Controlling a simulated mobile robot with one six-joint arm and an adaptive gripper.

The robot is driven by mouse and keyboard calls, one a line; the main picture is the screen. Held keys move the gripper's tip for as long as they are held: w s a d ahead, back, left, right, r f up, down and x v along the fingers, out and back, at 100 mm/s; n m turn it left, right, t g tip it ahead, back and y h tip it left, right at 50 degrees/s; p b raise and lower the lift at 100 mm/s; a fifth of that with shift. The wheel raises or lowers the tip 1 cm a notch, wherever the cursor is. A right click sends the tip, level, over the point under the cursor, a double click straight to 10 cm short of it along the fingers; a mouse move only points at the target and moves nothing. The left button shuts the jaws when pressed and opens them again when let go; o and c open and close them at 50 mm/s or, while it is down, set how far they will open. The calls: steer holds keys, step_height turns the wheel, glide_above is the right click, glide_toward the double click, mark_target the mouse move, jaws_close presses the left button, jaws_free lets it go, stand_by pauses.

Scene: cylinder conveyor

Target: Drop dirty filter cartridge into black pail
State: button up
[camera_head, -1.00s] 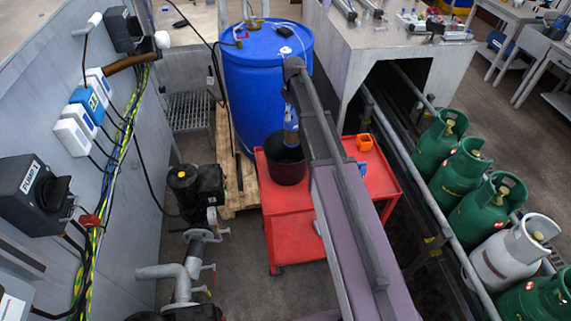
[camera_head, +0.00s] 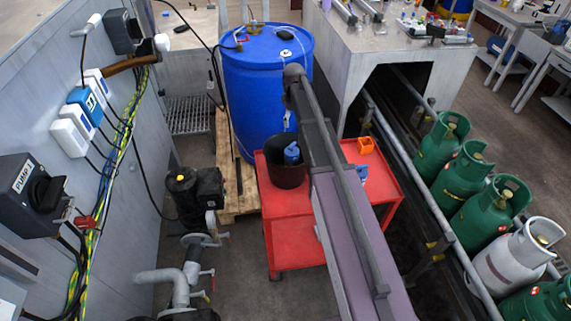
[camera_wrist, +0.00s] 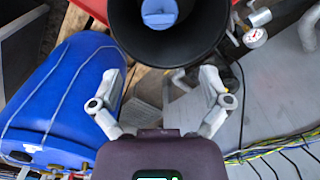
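The black pail (camera_head: 281,174) stands on the red cart near its left back corner. The filter cartridge (camera_head: 292,153), with its blue end up, is inside the pail, by the right wall in the head view. In the head view my arm hides the gripper.
The red cart (camera_head: 290,235) also carries an orange holder (camera_head: 365,145) and a small blue item (camera_head: 361,173). A blue drum (camera_head: 262,90) stands behind the pail. A pump (camera_head: 190,195) is left, gas cylinders (camera_head: 455,180) right.

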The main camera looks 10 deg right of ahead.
stand_by(0.8)
steer(key=s+f+m+b, duration=0.1)
steer(key=s+m, duration=0.2)
steer(key=s, duration=0.6)
steer(key=s+f+m+b, duration=0.2)
steer(key=s+m, duration=0.1)
steer(key=s, duration=0.7)
steer(key=s+a+f+m+b, duration=0.1)
steer(key=s+f+m+b, duration=0.1)
steer(key=s, duration=0.8)
steer(key=shift+f+m, duration=0.25)
steer(key=shift+m, duration=0.15)
steer(key=shift+a, duration=0.1)
